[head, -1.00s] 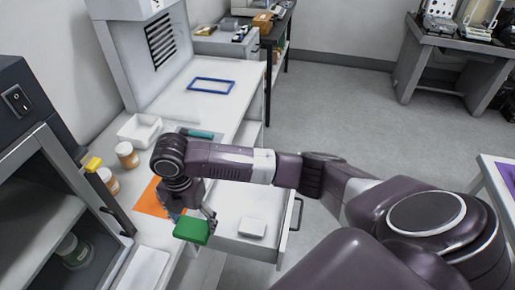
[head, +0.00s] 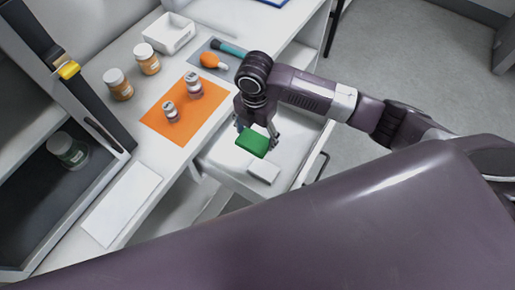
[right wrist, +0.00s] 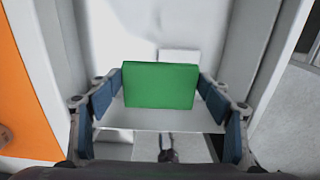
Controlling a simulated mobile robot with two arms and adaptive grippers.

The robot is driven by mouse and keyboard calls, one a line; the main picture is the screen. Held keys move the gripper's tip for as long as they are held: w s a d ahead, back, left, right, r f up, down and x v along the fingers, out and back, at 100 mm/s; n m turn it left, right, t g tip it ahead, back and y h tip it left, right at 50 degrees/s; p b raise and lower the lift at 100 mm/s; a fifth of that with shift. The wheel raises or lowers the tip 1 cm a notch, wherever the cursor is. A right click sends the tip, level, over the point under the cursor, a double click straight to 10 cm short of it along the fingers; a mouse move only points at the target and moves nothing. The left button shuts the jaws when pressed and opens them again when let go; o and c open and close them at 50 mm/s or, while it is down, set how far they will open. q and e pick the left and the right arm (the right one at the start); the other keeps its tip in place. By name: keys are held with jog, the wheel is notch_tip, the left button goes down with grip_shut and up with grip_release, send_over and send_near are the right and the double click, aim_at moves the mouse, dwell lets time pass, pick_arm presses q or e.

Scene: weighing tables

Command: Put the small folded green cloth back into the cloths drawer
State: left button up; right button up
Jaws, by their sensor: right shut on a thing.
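The small folded green cloth (head: 252,143) is held in my right gripper (head: 256,136). In the right wrist view the cloth (right wrist: 161,85) sits between the two blue-padded fingers of the gripper (right wrist: 160,100). The open drawer (head: 225,170) lies below it, pulled out from under the table. A folded white cloth (head: 263,172) lies in the drawer, just beside the green one in the head view; it also shows in the right wrist view (right wrist: 180,56). The green cloth appears above the drawer floor, but the exact gap cannot be told. My left gripper is not in view.
An orange mat (head: 186,118) with two small jars lies on the table (head: 150,82). Beyond it are an orange-and-white bulb (head: 212,61), a teal tool (head: 228,47) and a white tray (head: 168,33). A dark cabinet (head: 60,185) stands at the left.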

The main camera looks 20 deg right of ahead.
send_over(256, 158)
notch_tip(256, 158, down, 7)
jog(key=shift+f, duration=0.3)
notch_tip(256, 158, down, 4)
jog(key=shift+d+r+p, duration=0.1)
jog(key=shift+p, duration=0.2)
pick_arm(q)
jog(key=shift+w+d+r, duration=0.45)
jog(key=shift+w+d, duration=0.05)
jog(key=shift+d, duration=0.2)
pick_arm(e)
jog(key=shift+f, duration=0.55)
jog(key=o, duration=1.1)
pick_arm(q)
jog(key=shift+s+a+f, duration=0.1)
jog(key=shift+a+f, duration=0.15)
